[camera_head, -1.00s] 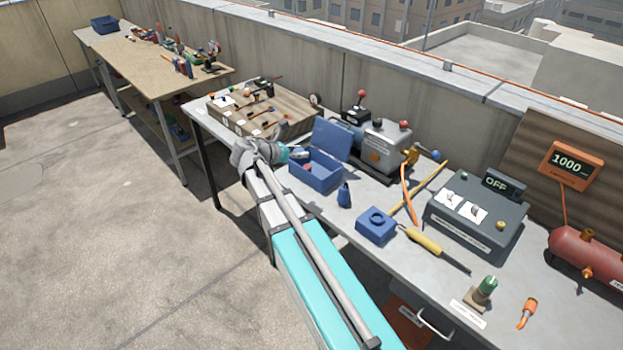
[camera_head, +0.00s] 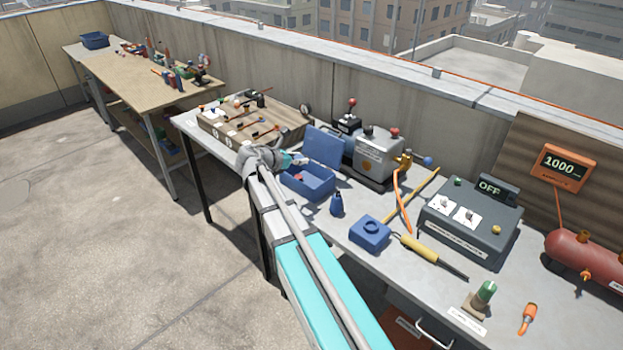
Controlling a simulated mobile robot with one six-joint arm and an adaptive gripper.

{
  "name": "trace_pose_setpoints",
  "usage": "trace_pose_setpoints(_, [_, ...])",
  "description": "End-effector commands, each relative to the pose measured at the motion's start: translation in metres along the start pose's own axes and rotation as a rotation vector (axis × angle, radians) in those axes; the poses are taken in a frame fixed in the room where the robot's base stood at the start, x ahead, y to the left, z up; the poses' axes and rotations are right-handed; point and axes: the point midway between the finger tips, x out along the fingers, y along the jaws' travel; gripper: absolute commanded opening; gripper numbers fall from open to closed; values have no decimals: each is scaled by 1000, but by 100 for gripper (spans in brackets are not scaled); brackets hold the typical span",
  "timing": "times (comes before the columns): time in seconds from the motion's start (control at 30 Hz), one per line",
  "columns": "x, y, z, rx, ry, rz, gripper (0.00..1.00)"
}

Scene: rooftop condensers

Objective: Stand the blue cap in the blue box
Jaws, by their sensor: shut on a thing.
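The blue box (camera_head: 309,187) stands on the grey bench with its lid (camera_head: 323,147) raised at the back. A small red thing (camera_head: 298,178) shows inside it. My gripper (camera_head: 298,160) is at the box's back left, over or just behind its left rim; the exact height cannot be told. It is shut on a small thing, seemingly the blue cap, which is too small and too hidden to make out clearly. My arm hides part of the bench left of the box.
A grey pump (camera_head: 378,154) stands behind. A wooden board with tools (camera_head: 255,120) lies to the left. A yellow-handled tool (camera_head: 424,249) lies to the right.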

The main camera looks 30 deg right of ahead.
Motion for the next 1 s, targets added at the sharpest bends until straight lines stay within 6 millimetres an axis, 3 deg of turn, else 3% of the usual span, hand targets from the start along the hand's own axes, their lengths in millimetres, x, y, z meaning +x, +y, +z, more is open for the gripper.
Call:
trace_pose_setpoints(0.2, [42, 6, -7, 1, 0, -1, 24])
trace_pose_setpoints(0.5, [75, 10, -26, 0, 1, 0, 24])
trace_pose_setpoints(0.7, [88, 12, -32, 0, 1, 2, 24])
trace_pose_setpoints(1.0, [90, 12, -32, -1, 1, 3, 24])
